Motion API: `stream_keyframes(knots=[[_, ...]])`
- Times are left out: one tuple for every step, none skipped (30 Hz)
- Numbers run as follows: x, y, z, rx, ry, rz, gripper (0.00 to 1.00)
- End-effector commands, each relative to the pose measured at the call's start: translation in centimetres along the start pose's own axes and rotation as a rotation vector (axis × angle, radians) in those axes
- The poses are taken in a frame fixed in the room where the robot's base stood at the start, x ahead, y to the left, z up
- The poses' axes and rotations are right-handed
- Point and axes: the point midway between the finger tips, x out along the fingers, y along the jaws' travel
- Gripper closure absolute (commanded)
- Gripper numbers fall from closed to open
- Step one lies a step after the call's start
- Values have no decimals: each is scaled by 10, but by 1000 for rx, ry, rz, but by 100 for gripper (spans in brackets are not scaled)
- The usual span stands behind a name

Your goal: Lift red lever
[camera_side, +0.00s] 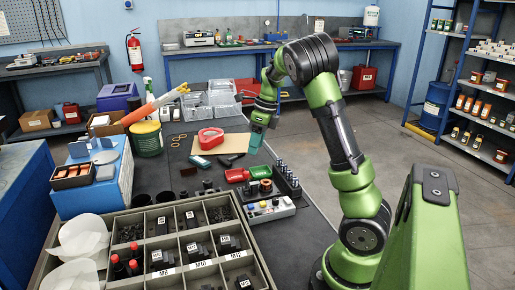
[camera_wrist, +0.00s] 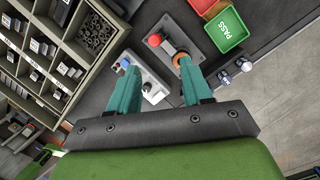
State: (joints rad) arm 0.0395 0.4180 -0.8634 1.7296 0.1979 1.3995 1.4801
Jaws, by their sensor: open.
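In the wrist view, a red ball-shaped knob (camera_wrist: 155,40), which looks like the red lever's end, shows on a dark grey plate (camera_wrist: 172,33). How its lever stands cannot be told. My gripper (camera_wrist: 158,68) is open and empty, its two teal fingers apart. The knob appears just beyond the gap between the fingertips, with no clear contact. An orange ring (camera_wrist: 182,58) shows by the right fingertip. In the side view, my gripper (camera_side: 257,137) points down above the dark bench. I cannot make out the lever for certain there.
A white control box (camera_side: 270,211) with coloured buttons stands near a red tray (camera_side: 236,175) and a green tray (camera_side: 260,172). A compartment organiser (camera_side: 160,245) fills the bench's front left. Clear bins (camera_side: 210,98) stand at the back.

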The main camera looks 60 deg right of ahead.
Motion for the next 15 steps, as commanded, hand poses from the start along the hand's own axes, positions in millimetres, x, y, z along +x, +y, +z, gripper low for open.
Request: stream_keyframes(knots=[[1, 9, 0, -90, -9, 9, 51], [1, 13, 0, -146, -13, 10, 51], [1, 20, 0, -223, -22, 16, 51], [1, 25, 1, -282, -29, 17, 51], [1, 31, 1, -340, -36, 21, 51], [1, 38, 2, -420, -44, 21, 51], [2, 44, 2, -479, -50, 23, 51], [1, 49, 2, -540, -57, 22, 51], [1, 57, 2, -618, -66, 22, 51], [1, 63, 3, -676, -74, 21, 51], [0, 69, 3, -734, -82, 19, 51], [-1, 77, 4, -811, -92, 16, 51], [-1, 83, 4, -871, -98, 12, 51], [-2, 89, 4, -930, -104, 9, 51], [-3, 97, 4, -1009, -113, 2, 51]])
